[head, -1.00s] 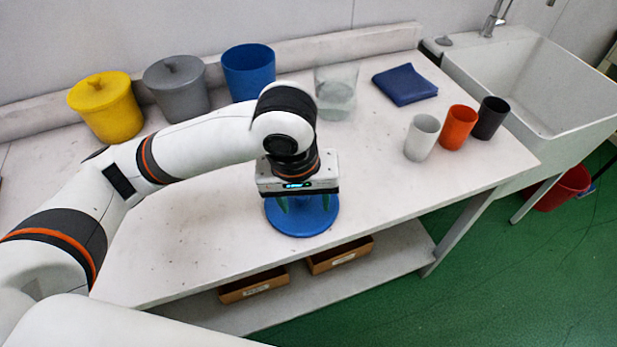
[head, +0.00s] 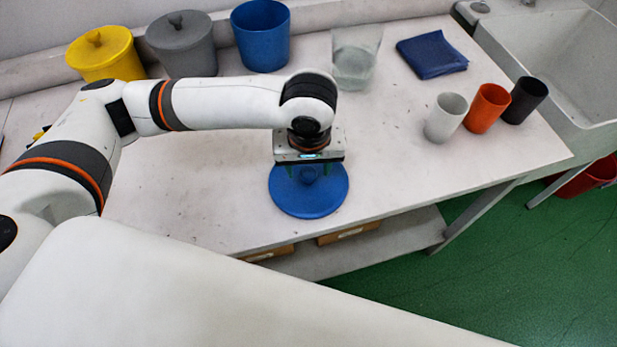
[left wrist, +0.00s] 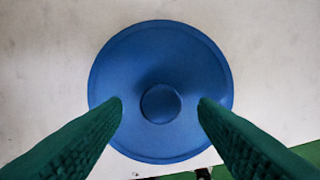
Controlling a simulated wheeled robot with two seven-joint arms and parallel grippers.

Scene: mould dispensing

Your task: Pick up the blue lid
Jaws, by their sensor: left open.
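The blue lid (head: 309,198) lies flat on the table near its front edge, knob up. In the left wrist view the whole round lid (left wrist: 160,60) shows, with its knob at the centre. My left gripper (head: 309,172) is over the lid, pointing down. In the left wrist view its green fingers (left wrist: 160,104) are open, one on each side of the knob and apart from it. The height of the fingertips above the lid is hard to tell. My right gripper is not in view.
A blue bin (head: 262,38) without a lid stands at the back, beside lidded grey (head: 184,45) and yellow (head: 106,56) bins. A clear container (head: 354,62), a folded blue cloth (head: 431,55) and white (head: 445,118), orange (head: 486,109) and black (head: 525,100) cups stand to the right. The table around the lid is clear.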

